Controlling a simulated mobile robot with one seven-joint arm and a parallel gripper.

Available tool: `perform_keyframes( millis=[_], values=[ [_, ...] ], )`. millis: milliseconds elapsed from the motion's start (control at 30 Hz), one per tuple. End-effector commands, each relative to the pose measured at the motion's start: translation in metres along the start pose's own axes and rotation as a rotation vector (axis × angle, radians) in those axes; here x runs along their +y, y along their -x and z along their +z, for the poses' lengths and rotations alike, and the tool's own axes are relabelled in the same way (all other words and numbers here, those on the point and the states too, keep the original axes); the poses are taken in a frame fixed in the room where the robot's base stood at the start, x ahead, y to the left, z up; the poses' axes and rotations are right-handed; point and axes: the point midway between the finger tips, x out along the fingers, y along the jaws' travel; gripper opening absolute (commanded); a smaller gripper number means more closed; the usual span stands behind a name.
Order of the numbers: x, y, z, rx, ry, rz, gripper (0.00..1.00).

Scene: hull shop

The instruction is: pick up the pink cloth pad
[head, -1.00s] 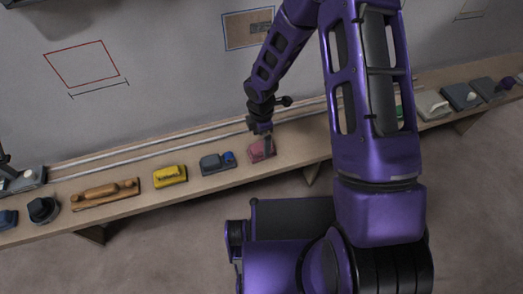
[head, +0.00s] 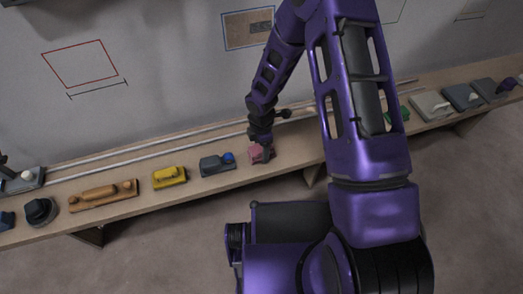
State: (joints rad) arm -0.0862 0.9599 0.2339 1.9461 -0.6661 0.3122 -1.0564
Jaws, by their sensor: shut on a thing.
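The pink cloth pad (head: 256,154) is on the long wooden shelf, right of a grey-blue block with a blue knob. My gripper (head: 266,156) points down at the pad and is shut on it. The fingers cover part of the pad's right side. I cannot tell whether the pad is clear of the shelf surface.
The wooden shelf (head: 205,187) runs along the wall. Left of the pad stand the grey-blue block (head: 213,165), a yellow block (head: 170,178) and a wooden float (head: 103,194). Right of my arm are a green item (head: 403,113) and several grey blocks. Bare shelf lies just right of the pad.

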Motion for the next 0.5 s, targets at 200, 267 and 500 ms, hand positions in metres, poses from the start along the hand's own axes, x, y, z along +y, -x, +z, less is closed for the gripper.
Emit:
perform_keyframes(
  millis=[200,267,500],
  values=[
    [0.0,0.0,0.0,0.0,0.0,0.0,0.16],
    [0.0,0.0,0.0,0.0,0.0,0.0,0.16],
    [0.001,0.028,0.001,0.0,-0.001,0.004,0.16]
  ],
)
